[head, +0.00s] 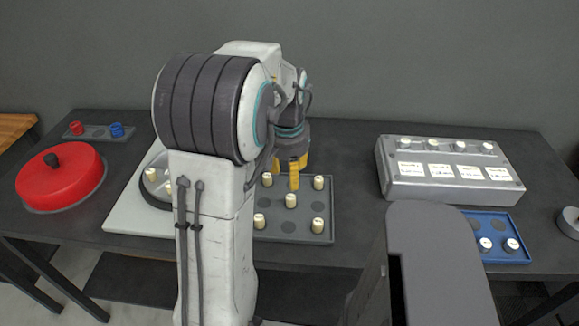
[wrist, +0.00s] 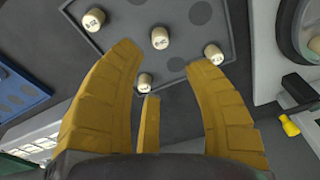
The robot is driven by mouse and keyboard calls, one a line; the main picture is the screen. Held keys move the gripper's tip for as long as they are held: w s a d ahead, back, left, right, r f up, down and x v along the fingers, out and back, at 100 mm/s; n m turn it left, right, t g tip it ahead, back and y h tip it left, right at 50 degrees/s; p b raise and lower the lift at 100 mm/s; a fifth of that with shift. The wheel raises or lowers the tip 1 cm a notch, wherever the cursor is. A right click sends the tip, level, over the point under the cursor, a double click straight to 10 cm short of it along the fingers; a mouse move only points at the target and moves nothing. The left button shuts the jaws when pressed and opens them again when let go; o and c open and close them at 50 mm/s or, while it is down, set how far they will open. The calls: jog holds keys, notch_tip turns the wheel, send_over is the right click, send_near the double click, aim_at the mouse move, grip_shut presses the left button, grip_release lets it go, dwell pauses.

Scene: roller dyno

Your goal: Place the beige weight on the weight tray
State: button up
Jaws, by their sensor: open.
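The grey weight tray (head: 328,198) lies mid-table and carries several beige weights, among them one at its centre (head: 291,201) and one at its near right (head: 317,225). Another beige weight (head: 151,174) stands on the round silver pan at the left, partly behind my arm. My gripper (head: 291,175) is over the far part of the tray. In the wrist view, its yellow fingers (wrist: 165,75) are spread and empty. The tray (wrist: 195,35) shows beyond them. One weight (wrist: 145,80) appears between the fingers, another (wrist: 213,53) beside the right finger. Their lettering is too small to read.
A white-based device (head: 125,218) holds the silver pan. A red round lid (head: 60,178) and a small tray with red and blue pieces (head: 95,131) are at left. A grey knobbed box (head: 450,183) and a blue tray (head: 515,256) are at right.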

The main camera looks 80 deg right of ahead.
jog(key=shift+w+a+r, duration=0.1)
jog(key=shift+w+r, duration=0.05)
jog(key=shift+r, duration=0.45)
jog(key=w+a+r+n+t, duration=0.15)
jog(key=w+a+n, duration=0.25)
jog(key=w+a, duration=0.45)
jog(key=w+a+r+n, duration=0.2)
jog(key=w+a+n, duration=0.3)
jog(key=w, duration=0.7)
jog(key=a+n+t+y, duration=0.1)
jog(key=a+n, duration=0.9)
jog(key=a, duration=1.5)
jog(key=shift+f+n+t, duration=0.2)
jog(key=shift+n+t, duration=0.1)
jog(key=shift+t, duration=0.45)
jog(key=shift+d, duration=0.1)
